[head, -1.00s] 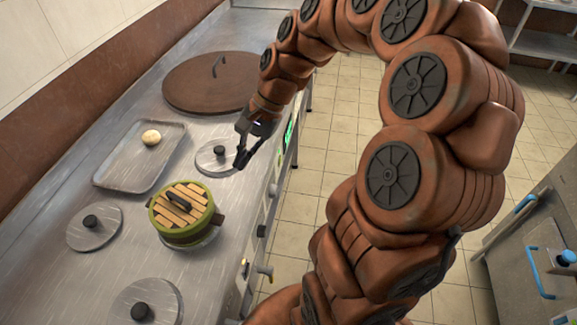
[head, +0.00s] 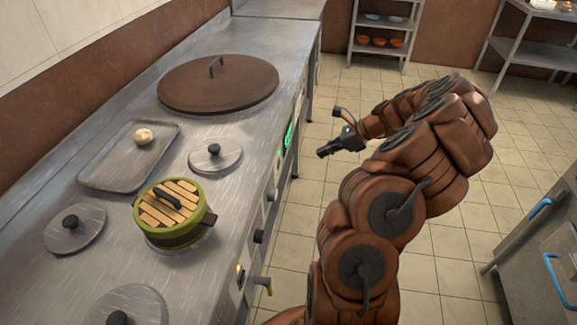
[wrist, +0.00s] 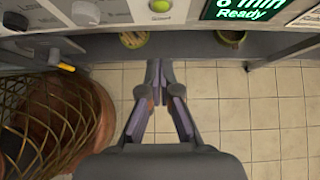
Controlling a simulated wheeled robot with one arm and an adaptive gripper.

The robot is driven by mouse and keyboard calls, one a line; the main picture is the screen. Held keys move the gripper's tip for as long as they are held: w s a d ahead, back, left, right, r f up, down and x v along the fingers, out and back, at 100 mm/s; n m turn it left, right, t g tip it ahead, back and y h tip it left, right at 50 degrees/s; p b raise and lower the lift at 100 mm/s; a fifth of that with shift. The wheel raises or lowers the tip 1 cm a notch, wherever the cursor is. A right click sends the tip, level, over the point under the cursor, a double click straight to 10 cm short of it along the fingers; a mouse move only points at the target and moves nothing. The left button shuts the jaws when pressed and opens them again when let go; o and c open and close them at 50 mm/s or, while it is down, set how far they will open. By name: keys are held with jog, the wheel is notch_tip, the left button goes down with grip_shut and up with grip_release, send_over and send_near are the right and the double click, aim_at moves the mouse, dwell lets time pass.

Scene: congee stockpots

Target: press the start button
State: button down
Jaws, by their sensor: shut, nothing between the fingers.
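A round green-lit button (wrist: 160,5) sits on the stove's front panel at the top edge of the wrist view, partly cut off; I read no start label on it. A green display (wrist: 243,8) to its right reads "min Ready"; it also shows edge-on in the head view (head: 289,136). My gripper (wrist: 160,68) is shut and empty, its fingertips below the button in the picture and apart from the panel. In the head view my gripper (head: 322,153) hangs over the aisle, right of the stove front.
A pale knob (wrist: 86,13) is left of the button. On the steel counter (head: 105,255) stand a green steamer (head: 170,235), a tray (head: 110,178) with a bun (head: 144,136) and a large brown lid (head: 180,90). A wire basket (wrist: 40,125) is low at left. The tiled aisle is free.

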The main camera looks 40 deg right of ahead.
aim_at(279, 164)
jog(key=shift+d+f, duration=0.15)
jog(key=w+a+r+x, duration=0.1)
jog(key=r+x, duration=0.1)
jog(key=x, duration=1.1)
jog(key=shift+b, duration=0.45)
